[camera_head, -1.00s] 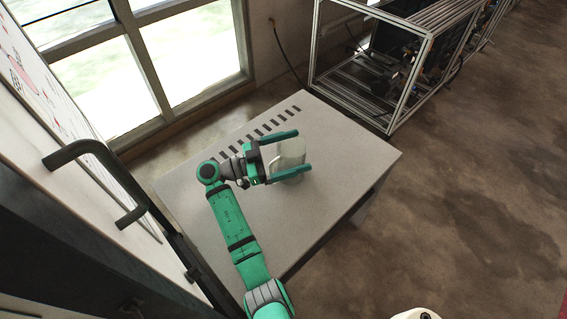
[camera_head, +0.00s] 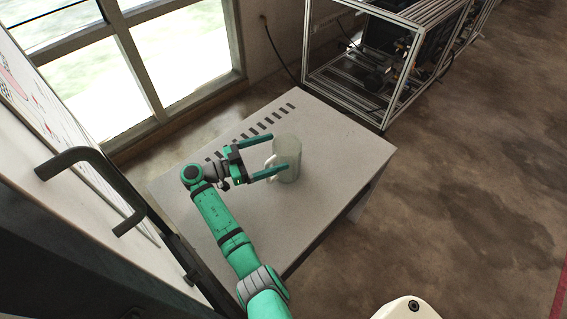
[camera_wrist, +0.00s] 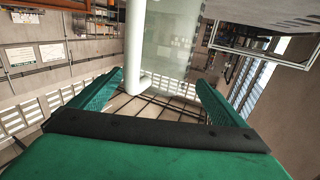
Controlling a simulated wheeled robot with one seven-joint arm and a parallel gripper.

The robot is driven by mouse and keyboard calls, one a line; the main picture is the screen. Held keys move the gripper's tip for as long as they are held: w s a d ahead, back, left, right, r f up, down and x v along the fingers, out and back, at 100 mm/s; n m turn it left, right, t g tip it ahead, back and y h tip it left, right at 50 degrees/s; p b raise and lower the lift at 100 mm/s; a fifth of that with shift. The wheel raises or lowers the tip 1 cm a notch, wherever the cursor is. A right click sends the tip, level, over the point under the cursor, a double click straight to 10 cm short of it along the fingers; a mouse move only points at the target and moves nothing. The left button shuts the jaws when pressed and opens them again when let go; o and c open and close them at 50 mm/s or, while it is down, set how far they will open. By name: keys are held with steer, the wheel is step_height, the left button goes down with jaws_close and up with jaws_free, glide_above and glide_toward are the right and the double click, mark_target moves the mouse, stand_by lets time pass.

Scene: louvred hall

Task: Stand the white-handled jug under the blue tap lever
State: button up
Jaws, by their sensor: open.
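The jug (camera_head: 289,150) is a pale, see-through cylinder standing upright on the grey table (camera_head: 330,150). Its white handle (camera_head: 270,162) is on its left side, towards my gripper (camera_head: 276,153). My gripper is open and empty, with its two fingertips at the handle side of the jug. In the wrist view the jug (camera_wrist: 172,35) and its white handle (camera_wrist: 135,45) are ahead of my open gripper (camera_wrist: 160,80), with the handle between the finger lines. I cannot tell whether a finger touches the jug. No blue tap lever shows in these views.
A row of dark slots (camera_head: 255,128) runs along the table's back edge. A metal-framed rack (camera_head: 385,60) stands behind the table's right corner. A white board with a black handle (camera_head: 75,160) is at the left. The table's right part and the floor at right are clear.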

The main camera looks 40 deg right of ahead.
mark_target(299, 144)
steer(key=shift+x, duration=2.25)
steer(key=shift+a, duration=0.25)
steer(key=c, duration=1.6)
